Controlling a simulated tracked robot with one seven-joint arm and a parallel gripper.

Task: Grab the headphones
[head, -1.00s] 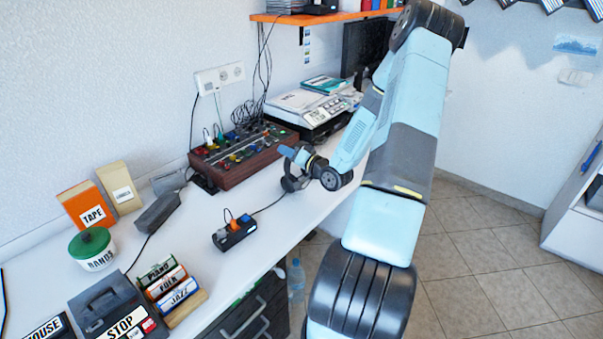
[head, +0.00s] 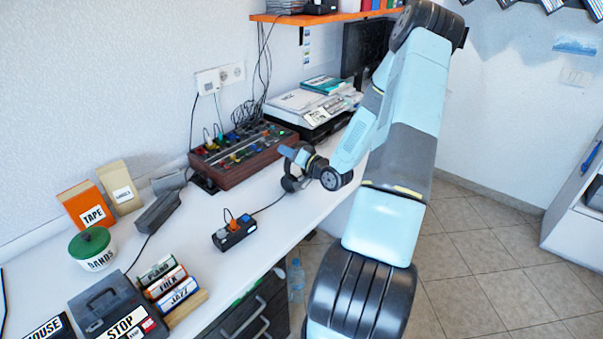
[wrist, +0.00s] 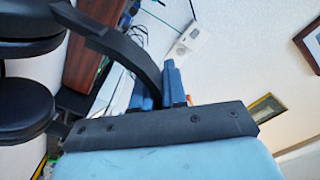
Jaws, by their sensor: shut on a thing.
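The black headphones (head: 291,183) are at the front edge of the white desk in the head view, partly hidden by my gripper (head: 297,155). In the wrist view, the round ear pads of the headphones (wrist: 25,108) are at the left, and the curved headband runs from them to my gripper (wrist: 160,88). The blue fingers are shut on the headband. I cannot tell whether the headphones touch the desk.
A black box with colored plugs (head: 234,232) stands left of the headphones, with a cable running towards them. A brown mixer (head: 240,158) and a white device (head: 312,108) stand behind. A grey STOP box (head: 112,305) is at the front left. Open floor lies at right.

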